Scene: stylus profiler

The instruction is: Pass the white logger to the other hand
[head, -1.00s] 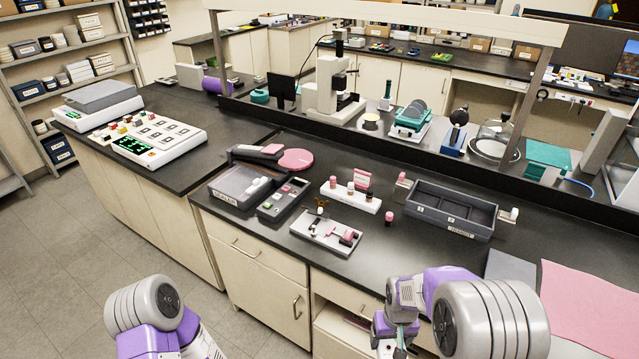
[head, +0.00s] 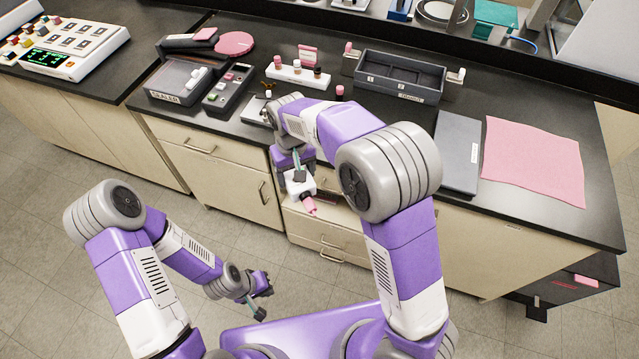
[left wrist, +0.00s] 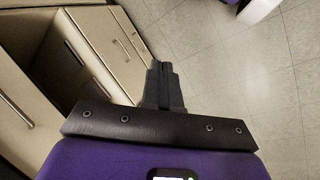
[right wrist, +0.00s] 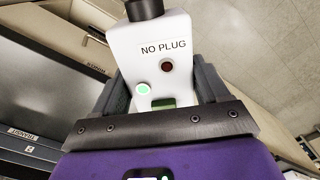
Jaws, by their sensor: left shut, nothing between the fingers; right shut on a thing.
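The white logger (right wrist: 152,52) fills the middle of the right wrist view. It has a "NO PLUG" label, a dark red dot, a lit green dot and a black end. My right gripper (right wrist: 163,95) is shut on it, with one finger on each side. In the head view the logger (head: 300,187) hangs below my right gripper (head: 297,173), in front of the bench cabinets, with a pink tip pointing down. My left gripper (head: 260,305) is shut and empty, low over the floor, apart from the logger and to its lower left. Its closed fingers show in the left wrist view (left wrist: 162,72).
The dark bench top (head: 300,40) carries a grey divided tray (head: 400,75), a white rack (head: 297,75) with small bottles, a grey box (head: 180,82) and a pink cloth (head: 530,160). A cabinet compartment stands open under the bench. Floor (head: 60,280) is free at left.

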